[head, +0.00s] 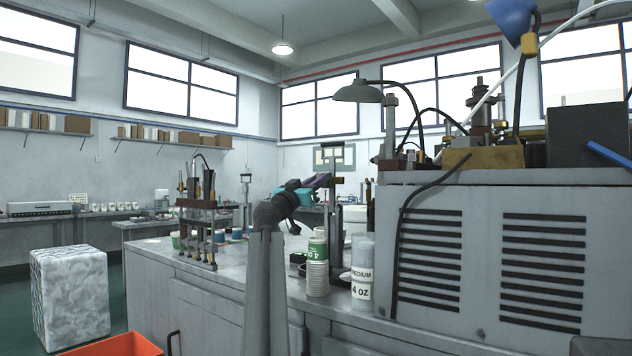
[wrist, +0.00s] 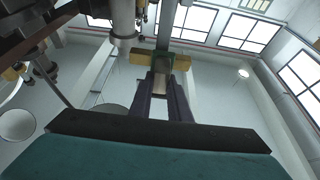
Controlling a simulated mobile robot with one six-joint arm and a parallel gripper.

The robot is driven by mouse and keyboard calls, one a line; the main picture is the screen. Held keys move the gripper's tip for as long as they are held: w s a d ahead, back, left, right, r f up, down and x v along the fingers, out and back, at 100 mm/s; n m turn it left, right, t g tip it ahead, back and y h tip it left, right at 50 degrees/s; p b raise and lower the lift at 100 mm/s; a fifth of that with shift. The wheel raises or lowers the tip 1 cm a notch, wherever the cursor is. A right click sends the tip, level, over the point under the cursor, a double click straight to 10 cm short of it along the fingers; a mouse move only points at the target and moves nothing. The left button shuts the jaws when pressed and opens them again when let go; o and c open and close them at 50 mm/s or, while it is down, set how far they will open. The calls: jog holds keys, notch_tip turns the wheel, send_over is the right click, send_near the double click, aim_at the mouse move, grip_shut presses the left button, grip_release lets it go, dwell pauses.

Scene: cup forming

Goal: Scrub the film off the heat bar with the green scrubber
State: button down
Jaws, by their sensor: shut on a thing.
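My gripper (head: 322,181) is raised at the top of a dark upright stand (head: 336,225) on the bench in the head view. In the wrist view its two dark purple fingers (wrist: 162,88) are shut on the green scrubber (wrist: 179,64), a small block whose green edge shows at the fingertips. A brass-coloured bar (wrist: 139,58), which looks like the heat bar, runs crosswise just beyond the scrubber. The scrubber hides its middle, and I cannot tell whether they touch. Any film on the bar cannot be made out.
Stacked paper cups (head: 317,265) and a clear cup sleeve (head: 362,275) stand close to the stand. A large grey machine (head: 480,250) with vents fills the right. A multi-post fixture (head: 197,215) stands left on the bench. An orange bin (head: 115,345) is below left.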

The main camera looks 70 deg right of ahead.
jog(key=shift+s+d, duration=0.1)
jog(key=shift+s, duration=0.25)
jog(key=shift+s+a+b, duration=0.15)
jog(key=shift+s+a, duration=0.15)
jog(key=shift+s, duration=0.6)
jog(key=shift+s+a+b, duration=0.15)
jog(key=shift+s+a, duration=0.1)
jog(key=shift+s, duration=0.65)
jog(key=shift+w+d+b, duration=0.2)
jog(key=shift+w+b, duration=0.55)
jog(key=shift+w, duration=0.3)
jog(key=shift+w+d+b, duration=0.2)
jog(key=shift+w+b, duration=0.55)
jog(key=shift+w, duration=0.3)
jog(key=shift+w, duration=0.1)
jog(key=w+b, duration=0.1)
jog(key=w+d+b, duration=0.1)
jog(key=w, duration=0.1)
jog(key=shift+w+d+b, duration=0.1)
jog(key=shift+w+b, duration=0.2)
